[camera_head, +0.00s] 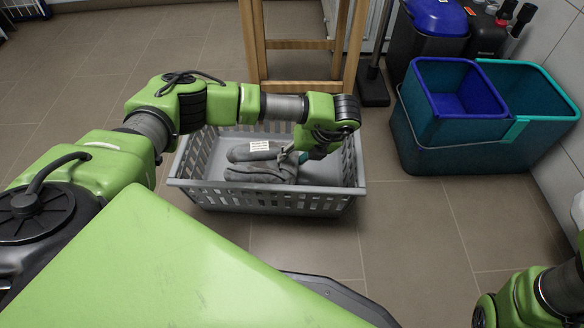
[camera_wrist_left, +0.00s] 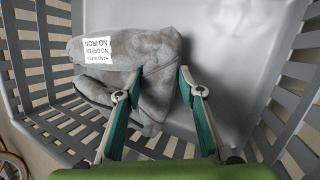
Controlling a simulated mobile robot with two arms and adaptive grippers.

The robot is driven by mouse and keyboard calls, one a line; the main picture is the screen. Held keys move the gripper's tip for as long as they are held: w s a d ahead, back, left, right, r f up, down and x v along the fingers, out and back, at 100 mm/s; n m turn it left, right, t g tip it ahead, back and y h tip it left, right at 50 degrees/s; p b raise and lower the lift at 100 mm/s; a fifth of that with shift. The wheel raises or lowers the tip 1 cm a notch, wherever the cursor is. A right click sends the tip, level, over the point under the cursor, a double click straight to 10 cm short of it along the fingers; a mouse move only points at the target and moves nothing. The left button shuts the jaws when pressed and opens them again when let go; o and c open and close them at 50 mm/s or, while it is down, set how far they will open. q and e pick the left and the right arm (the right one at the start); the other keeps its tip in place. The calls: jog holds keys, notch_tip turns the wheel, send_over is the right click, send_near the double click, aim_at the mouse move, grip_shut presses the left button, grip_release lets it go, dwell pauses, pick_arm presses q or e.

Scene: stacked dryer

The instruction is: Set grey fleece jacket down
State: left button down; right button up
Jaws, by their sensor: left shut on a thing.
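The grey fleece jacket (camera_head: 262,172) is a folded grey bundle inside the grey laundry basket (camera_head: 275,202). It bears a white label whose text includes "NO DRYER" and "NO IRON". In the left wrist view the jacket (camera_wrist_left: 145,50) lies at the left end of the basket, and the bare basket floor (camera_wrist_left: 225,85) shows to its right. My left gripper (camera_head: 297,157) reaches down into the basket at the jacket's right side. Its two green-backed fingers (camera_wrist_left: 160,82) are shut on a fold of the jacket. My right gripper is out of view; only part of that arm shows at lower right.
A teal mop bucket with a blue insert (camera_head: 425,140) stands right of the basket. A wooden-legged stand (camera_head: 305,45) is just behind the basket. A black bin with a blue lid (camera_head: 430,35) stands at the back right. Tiled floor (camera_head: 410,240) is clear in front.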

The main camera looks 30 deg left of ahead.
pick_arm(q)
notch_tip(320, 180, down, 4)
jog(key=b, duration=0.3)
jog(key=shift+r, duration=0.1)
jog(key=shift+f, duration=0.2)
jog(key=c, duration=1.4)
grip_release()
jog(key=p+v, duration=0.9)
jog(key=v, duration=0.3)
jog(key=shift+r, duration=0.2)
